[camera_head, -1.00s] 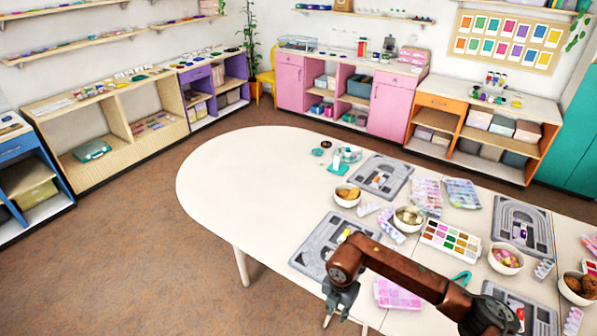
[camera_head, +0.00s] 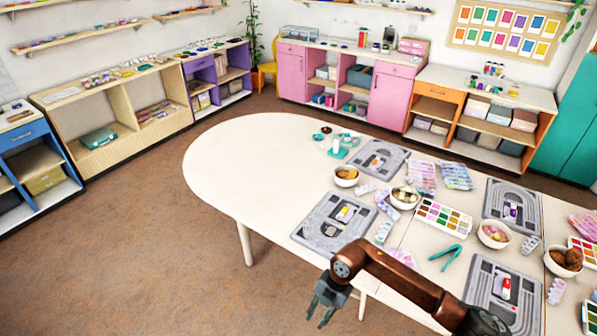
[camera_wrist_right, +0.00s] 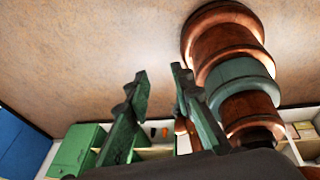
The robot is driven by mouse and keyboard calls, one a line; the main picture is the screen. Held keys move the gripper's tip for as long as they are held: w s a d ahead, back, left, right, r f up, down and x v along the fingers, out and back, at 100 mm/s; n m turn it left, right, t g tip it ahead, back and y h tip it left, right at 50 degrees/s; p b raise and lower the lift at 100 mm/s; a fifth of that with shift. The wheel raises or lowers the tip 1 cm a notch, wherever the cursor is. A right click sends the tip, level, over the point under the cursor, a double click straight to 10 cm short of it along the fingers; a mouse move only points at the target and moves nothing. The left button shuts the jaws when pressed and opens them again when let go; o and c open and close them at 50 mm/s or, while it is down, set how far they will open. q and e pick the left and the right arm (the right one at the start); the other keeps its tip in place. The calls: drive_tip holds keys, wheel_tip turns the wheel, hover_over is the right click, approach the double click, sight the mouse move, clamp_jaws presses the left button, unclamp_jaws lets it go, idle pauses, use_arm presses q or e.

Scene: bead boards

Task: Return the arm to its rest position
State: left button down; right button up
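My right arm (camera_head: 395,277) comes in from the lower right in the head view, bent over the table's front edge. Its gripper (camera_head: 320,311) hangs pointing down in front of the table, over the floor in the picture. In the right wrist view the two green-grey fingers (camera_wrist_right: 160,77) are apart with nothing between them, so the gripper is open and empty. A reddish-brown arm part of mine shows beside them. My left arm and gripper are not in view.
The cream table (camera_head: 245,165) bears grey bead boards (camera_head: 320,239), small bowls (camera_head: 346,182), a colour palette (camera_head: 443,213) and green tweezers (camera_head: 446,257). Its rounded left end is bare. Open brown floor (camera_head: 130,250) lies left and front. Low cabinets line the walls.

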drive_tip(key=w+a+f+m+y, duration=0.1)
drive_tip(key=w+a+m+y, duration=0.1)
drive_tip(key=a+y, duration=0.65)
drive_tip(key=w+d+f+m+t+y, duration=0.2)
drive_tip(key=w+d+f+m+t, duration=0.5)
drive_tip(key=w+f+m+t, duration=0.15)
drive_tip(key=s+d+f+m+t+h, duration=0.25)
drive_tip(key=d+f+m+h, duration=0.2)
drive_tip(key=d+f, duration=0.55)
drive_tip(key=s+d+f+m+t+h, duration=0.1)
drive_tip(key=s+d+f+m+h, duration=0.25)
drive_tip(key=d+f+m, duration=0.6)
drive_tip(key=s+d+f+g+h, duration=0.2)
drive_tip(key=s+d+f, duration=0.3)
drive_tip(key=s+f, duration=0.55)
drive_tip(key=s+d+f+g+h, duration=0.2)
drive_tip(key=s+d+f+h, duration=0.15)
drive_tip(key=s+f, duration=0.65)
drive_tip(key=s+d+f+m+g, duration=0.1)
drive_tip(key=s+f+g, duration=0.1)
drive_tip(key=s, duration=1.2)
drive_tip(key=s+d+f+m+g, duration=0.1)
drive_tip(key=s+f+m+g, duration=0.1)
drive_tip(key=s, duration=1.2)
wheel_tip(320, 180, down, 3)
drive_tip(key=shift+s+r+g, duration=0.1)
drive_tip(key=shift+s+g, duration=0.05)
drive_tip(key=shift+g, duration=0.45)
